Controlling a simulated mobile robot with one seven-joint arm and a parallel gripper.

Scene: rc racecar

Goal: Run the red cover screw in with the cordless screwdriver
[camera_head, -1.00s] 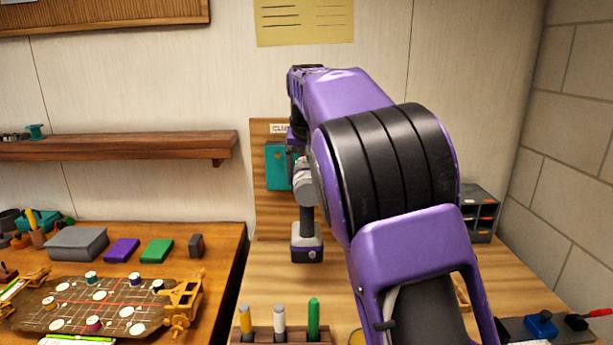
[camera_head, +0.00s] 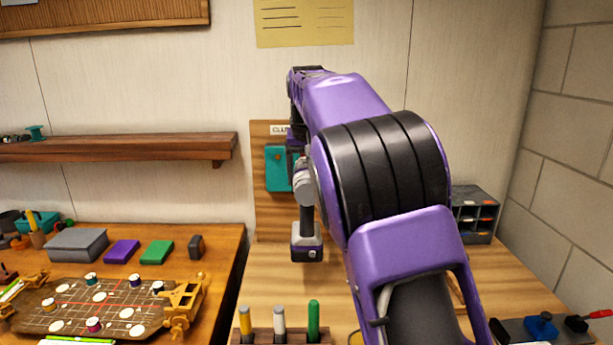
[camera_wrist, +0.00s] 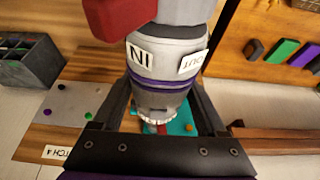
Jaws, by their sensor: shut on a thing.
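My gripper (camera_wrist: 165,108) is shut on the cordless screwdriver (camera_wrist: 165,60), a grey body with a purple band, "IN" and "OUT" labels and a red part. In the head view the screwdriver (camera_head: 306,242) hangs handle down, its battery end above the bench, in front of the upright wooden board. A teal block (camera_head: 277,168) is on that board, left of the screwdriver's head.
A rack with yellow, white and green pens (camera_head: 279,319) stands at the bench front. A grey drawer unit (camera_head: 474,214) stands at the right. The left table carries a pegged board (camera_head: 95,300) and several coloured blocks. A wooden shelf (camera_head: 115,146) projects from the wall.

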